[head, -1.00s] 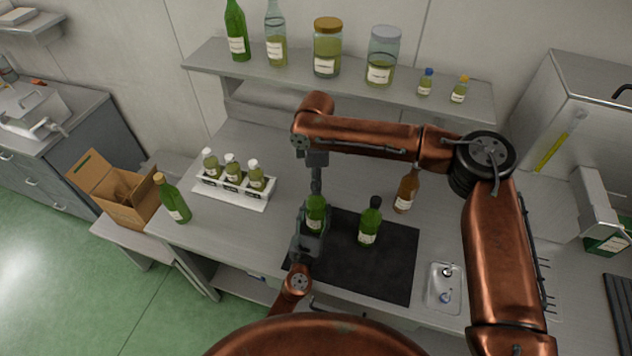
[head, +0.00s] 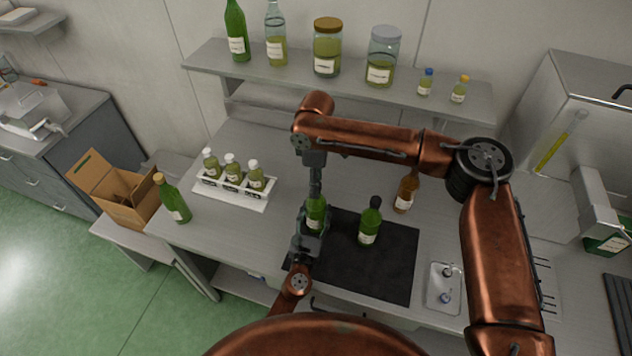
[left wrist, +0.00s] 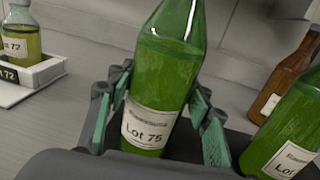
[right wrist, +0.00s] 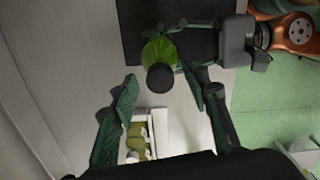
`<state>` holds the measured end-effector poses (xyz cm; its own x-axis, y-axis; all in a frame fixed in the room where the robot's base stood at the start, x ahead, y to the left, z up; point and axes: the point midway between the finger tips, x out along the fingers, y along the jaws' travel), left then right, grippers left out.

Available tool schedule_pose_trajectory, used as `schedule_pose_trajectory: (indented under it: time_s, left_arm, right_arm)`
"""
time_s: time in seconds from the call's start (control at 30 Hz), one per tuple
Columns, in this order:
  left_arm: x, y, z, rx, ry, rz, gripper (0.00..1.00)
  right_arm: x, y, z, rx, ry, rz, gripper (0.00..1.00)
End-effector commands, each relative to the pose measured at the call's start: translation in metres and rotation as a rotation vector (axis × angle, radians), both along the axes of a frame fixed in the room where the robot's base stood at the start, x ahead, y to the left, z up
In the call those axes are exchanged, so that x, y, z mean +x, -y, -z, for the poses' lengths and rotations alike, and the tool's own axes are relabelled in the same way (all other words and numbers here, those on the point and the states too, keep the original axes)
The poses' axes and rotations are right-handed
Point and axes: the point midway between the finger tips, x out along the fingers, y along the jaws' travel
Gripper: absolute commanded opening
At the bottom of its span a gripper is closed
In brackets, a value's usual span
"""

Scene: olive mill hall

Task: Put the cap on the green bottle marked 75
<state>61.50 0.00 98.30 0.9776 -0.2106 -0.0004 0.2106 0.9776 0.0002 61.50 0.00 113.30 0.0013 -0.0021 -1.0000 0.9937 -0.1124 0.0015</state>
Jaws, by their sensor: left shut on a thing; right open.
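The green bottle labelled Lot 75 (left wrist: 160,95) stands close to upright in my left gripper (head: 312,228), which is shut around its body. The left wrist view shows a pad on each side of it. In the right wrist view a round black cap (right wrist: 161,77) sits on top of this bottle (right wrist: 158,50); how firmly it is seated I cannot tell. My right gripper (right wrist: 158,74) is open above the bottle, with its fingers apart on either side of the cap. In the head view the bottle's top is hidden behind my right gripper (head: 316,188).
A second dark-capped green bottle (head: 370,222) stands on the black mat (head: 390,270), close to my left gripper. A brown bottle (head: 405,190) stands behind it. A small tray (head: 433,300) holds small parts at right. A white rack (head: 235,195) of small bottles is left.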

Motion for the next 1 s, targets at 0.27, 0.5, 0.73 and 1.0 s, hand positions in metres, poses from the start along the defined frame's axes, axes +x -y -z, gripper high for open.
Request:
schedule_pose_trajectory:
  time_s: [0.27, 0.5, 0.73, 1.0]
  left_arm:
    - [0.000, 0.000, 0.000, 0.000, 0.000, 0.000, 0.00]
    - [0.000, 0.000, 0.000, 0.000, 0.000, 0.000, 0.00]
    - [0.000, 0.000, 0.000, 0.000, 0.000, 0.000, 0.00]
    - [0.000, 0.000, 0.000, 0.000, 0.000, 0.000, 0.00]
  right_arm:
    - [0.001, -0.001, -0.015, 0.002, 0.002, 0.000, 0.43]
    - [0.001, 0.000, -0.063, 0.002, 0.002, 0.001, 0.43]
    - [0.001, -0.001, -0.103, 0.002, 0.001, 0.001, 0.43]
    - [0.000, 0.000, -0.120, 0.000, -0.001, 0.000, 0.43]
